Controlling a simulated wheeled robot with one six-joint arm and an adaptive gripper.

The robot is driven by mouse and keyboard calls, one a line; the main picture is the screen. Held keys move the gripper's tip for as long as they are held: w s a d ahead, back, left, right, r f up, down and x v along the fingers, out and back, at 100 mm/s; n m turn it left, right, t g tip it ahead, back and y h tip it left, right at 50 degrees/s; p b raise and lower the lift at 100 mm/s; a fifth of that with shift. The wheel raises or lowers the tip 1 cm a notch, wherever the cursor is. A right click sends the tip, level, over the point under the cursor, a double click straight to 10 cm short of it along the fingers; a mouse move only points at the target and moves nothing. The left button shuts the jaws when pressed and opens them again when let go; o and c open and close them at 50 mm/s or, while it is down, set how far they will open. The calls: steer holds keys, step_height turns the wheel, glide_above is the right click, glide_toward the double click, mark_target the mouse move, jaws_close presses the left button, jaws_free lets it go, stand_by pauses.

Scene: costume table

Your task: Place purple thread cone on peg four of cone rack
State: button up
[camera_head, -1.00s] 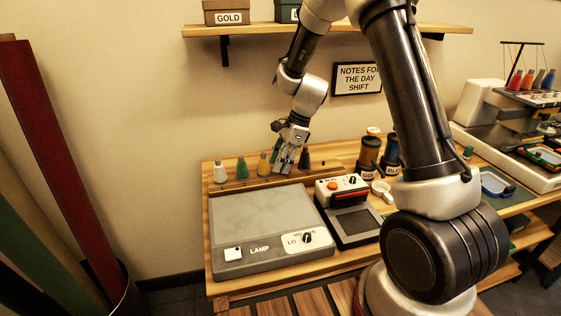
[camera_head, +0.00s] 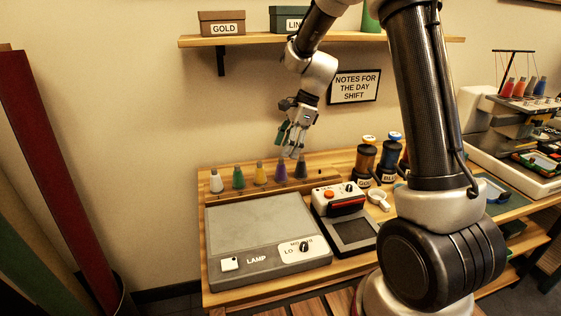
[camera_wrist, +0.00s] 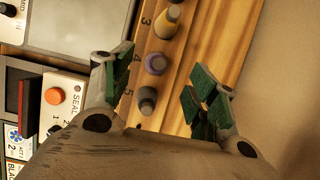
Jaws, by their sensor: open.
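The purple thread cone (camera_head: 281,171) stands upright on the cone rack (camera_head: 325,181), between a yellow cone (camera_head: 260,173) and a dark cone (camera_head: 301,169). In the wrist view the purple cone (camera_wrist: 155,64) sits beside the number 4 on the rack (camera_wrist: 188,57). The yellow cone is by 3 and the dark cone by 5. My gripper (camera_head: 292,153) is open and empty above the purple and dark cones, clear of them. In the wrist view its green-padded fingers (camera_wrist: 162,80) are spread wide on either side of the row.
A grey lamp board (camera_head: 265,235) and a sealing device (camera_head: 340,203) lie in front of the rack. Thread spools (camera_head: 366,157) stand to the right. A shelf (camera_head: 260,37) and a notes sign (camera_head: 355,87) are on the wall behind. Air above the rack is free.

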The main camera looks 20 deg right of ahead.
steer(key=s+d+r+n+t+h, duration=0.1)
steer(key=s+d+r+n, duration=0.1)
steer(key=s+r, duration=0.25)
steer(key=s+d+r+n, duration=0.3)
steer(key=r, duration=0.3)
steer(key=s+d+r+n+t+h, duration=0.1)
steer(key=s+d+n, duration=0.1)
steer(key=s+n, duration=0.2)
steer(key=s+d+r+n+t+h, duration=0.1)
steer(key=s+d+r+n, duration=0.1)
steer(key=s, duration=0.9)
steer(key=s+d+r+n+t+h, duration=0.1)
steer(key=s+d+n, duration=0.3)
steer(key=s+n, duration=0.3)
steer(key=shift+s+r, duration=0.25)
steer(key=shift+s, duration=0.05)
